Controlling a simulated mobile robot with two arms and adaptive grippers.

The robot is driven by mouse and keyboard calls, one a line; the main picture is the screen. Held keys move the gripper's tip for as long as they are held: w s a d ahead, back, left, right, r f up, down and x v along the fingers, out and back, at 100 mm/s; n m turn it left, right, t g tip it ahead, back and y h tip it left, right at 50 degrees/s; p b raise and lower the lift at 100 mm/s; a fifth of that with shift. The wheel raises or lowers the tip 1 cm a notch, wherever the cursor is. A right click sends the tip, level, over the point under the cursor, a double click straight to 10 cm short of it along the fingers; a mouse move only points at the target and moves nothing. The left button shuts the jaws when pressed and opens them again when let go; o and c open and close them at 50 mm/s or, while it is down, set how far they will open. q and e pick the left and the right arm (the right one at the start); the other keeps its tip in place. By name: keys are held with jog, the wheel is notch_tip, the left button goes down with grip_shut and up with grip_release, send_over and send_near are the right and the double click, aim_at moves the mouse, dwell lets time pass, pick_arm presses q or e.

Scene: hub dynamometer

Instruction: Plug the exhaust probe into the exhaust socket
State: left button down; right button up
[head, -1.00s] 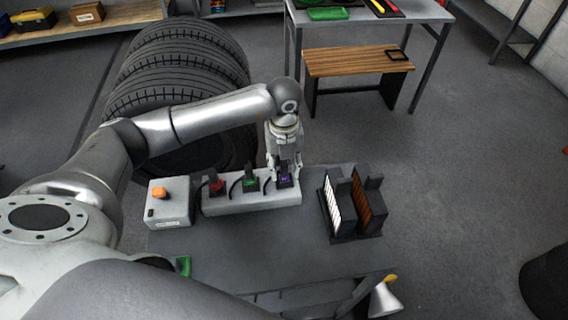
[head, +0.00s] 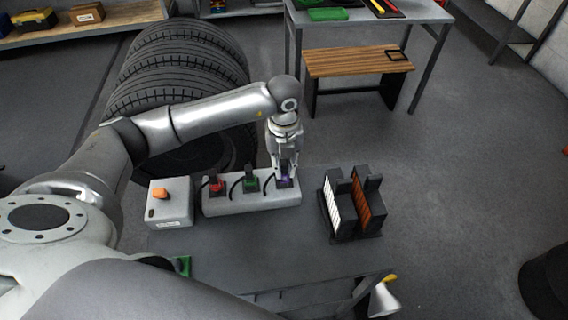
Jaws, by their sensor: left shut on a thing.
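A pale strip-shaped block (head: 240,206) on the grey bench top carries three dark plugs with cables, marked red (head: 217,186), green (head: 250,184) and purple (head: 286,183). No label that I can read tells which plug is the exhaust probe or which slot is the exhaust socket. My left gripper (head: 286,176) points down over the right end of the block. It is shut on the purple-marked plug, which stands at the block and is mostly hidden by the fingers. Whether the plug is seated or raised cannot be told. My right gripper is not in view.
A pale box with an orange button (head: 161,193) stands left of the block. A dark rack with white and orange-brown finned parts (head: 352,205) stands to the right. Stacked tyres (head: 180,90) are behind my left arm. The bench top in front of the block is clear.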

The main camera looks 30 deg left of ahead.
pick_arm(q)
jog(key=shift+r, duration=0.4)
jog(key=shift+r+p, duration=0.45)
jog(key=shift+p, duration=0.05)
jog(key=shift+r+p, duration=0.95)
jog(key=shift+r, duration=0.6)
